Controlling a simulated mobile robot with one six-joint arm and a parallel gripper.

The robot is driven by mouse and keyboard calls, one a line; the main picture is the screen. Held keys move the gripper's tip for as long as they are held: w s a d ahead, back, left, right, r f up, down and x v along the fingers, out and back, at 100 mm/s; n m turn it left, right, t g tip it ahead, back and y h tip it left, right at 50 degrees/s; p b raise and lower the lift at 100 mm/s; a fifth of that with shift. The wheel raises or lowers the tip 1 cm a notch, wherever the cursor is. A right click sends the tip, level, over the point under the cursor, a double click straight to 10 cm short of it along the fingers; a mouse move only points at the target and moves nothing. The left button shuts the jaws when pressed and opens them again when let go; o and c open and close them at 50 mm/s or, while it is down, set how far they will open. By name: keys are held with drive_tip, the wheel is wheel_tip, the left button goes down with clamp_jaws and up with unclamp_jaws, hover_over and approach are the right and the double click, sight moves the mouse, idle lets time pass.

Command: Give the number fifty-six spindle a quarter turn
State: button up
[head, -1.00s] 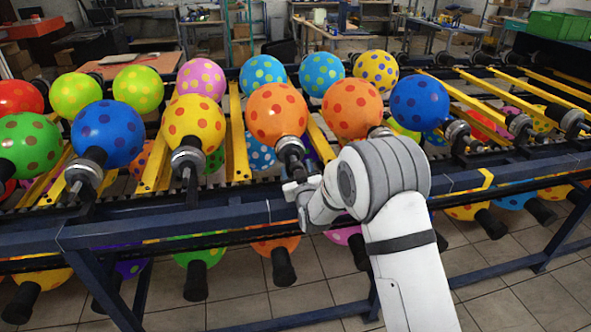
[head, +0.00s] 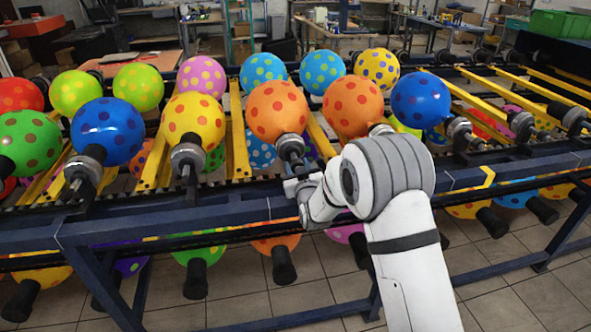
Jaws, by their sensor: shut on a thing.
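A row of spindles carrying dotted balloons runs along the near side of the rack. My gripper (head: 298,180) is at the black spindle (head: 291,150) below an orange balloon with red dots (head: 277,110), near the middle of the row. The gripper is shut on that spindle's near end; my white wrist partly hides the grip. No spindle number is readable, so I cannot tell which one is fifty-six.
A yellow balloon (head: 193,118) on its spindle stands to the left, and another orange balloon (head: 352,106) to the right, its spindle mostly behind my arm. The blue rack rail (head: 190,216) runs along the front. More balloons hang below.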

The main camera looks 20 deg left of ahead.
drive_tip(key=f+m+b, duration=0.1)
drive_tip(key=b, duration=0.2)
drive_tip(key=shift+s+m+b, duration=0.1)
drive_tip(key=shift+m+b, duration=0.3)
drive_tip(key=m+b, duration=0.3)
drive_tip(key=b, duration=0.3)
drive_tip(key=m+b, duration=0.4)
drive_tip(key=b, duration=0.1)
drive_tip(key=shift+m+b, duration=0.3)
drive_tip(key=shift+b, duration=0.05)
drive_tip(key=shift+r+m+b, duration=0.15)
drive_tip(key=shift+m+b, duration=0.75)
drive_tip(key=shift+b, duration=0.2)
drive_tip(key=o, duration=1)
drive_tip(key=shift+d+r, duration=0.1)
drive_tip(key=shift+r, duration=0.15)
